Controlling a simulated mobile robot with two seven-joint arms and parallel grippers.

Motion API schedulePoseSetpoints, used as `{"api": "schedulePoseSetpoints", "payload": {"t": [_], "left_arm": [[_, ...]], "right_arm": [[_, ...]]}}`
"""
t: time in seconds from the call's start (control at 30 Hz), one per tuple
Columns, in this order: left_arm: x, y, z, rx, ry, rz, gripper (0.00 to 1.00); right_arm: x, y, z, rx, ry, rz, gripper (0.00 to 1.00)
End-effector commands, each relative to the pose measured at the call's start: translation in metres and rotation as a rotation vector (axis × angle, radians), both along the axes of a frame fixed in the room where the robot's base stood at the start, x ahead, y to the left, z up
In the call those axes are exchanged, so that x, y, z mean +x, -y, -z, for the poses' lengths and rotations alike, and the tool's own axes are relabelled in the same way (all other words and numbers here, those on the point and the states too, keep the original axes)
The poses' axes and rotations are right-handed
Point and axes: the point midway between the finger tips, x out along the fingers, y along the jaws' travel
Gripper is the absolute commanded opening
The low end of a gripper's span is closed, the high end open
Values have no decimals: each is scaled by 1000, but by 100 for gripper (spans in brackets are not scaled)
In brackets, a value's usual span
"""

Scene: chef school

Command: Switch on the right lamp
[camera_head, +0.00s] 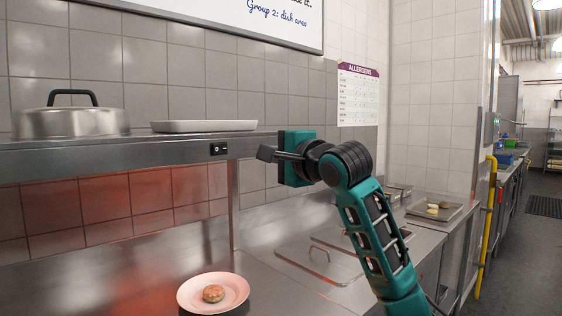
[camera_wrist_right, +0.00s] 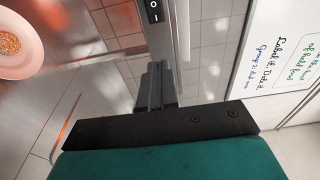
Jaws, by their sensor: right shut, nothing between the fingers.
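A small black rocker switch (camera_head: 219,148) sits on the front edge of the steel heat-lamp shelf (camera_head: 160,143), near its right end. In the right wrist view the switch (camera_wrist_right: 154,12) shows O and I marks at the top of the picture. My right gripper (camera_head: 264,153) is shut and empty, its fingertips pointing left toward the switch, a short gap to its right. The closed fingers (camera_wrist_right: 156,85) also show in the right wrist view, apart from the switch. The lamps themselves are hidden under the shelf. My left gripper is not in view.
A red glow falls on the tiles under the shelf's left part. A plate (camera_head: 233,292) with a patty stands below. A domed lid (camera_head: 71,118) and a white tray (camera_head: 204,126) lie on the shelf. A steel post (camera_head: 233,200) stands below the shelf's right end.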

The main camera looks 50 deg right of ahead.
Motion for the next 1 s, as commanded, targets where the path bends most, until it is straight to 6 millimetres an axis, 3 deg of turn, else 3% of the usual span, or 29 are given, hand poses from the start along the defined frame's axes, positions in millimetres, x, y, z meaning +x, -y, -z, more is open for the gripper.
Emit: {"api": "schedulePoseSetpoints", "payload": {"t": [0.23, 1.0], "left_arm": [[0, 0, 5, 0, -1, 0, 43], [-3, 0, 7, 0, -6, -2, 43]], "right_arm": [[-21, 0, 0, 1, 0, 0, 0], [-22, 0, 0, 1, 0, 0, 0]]}}
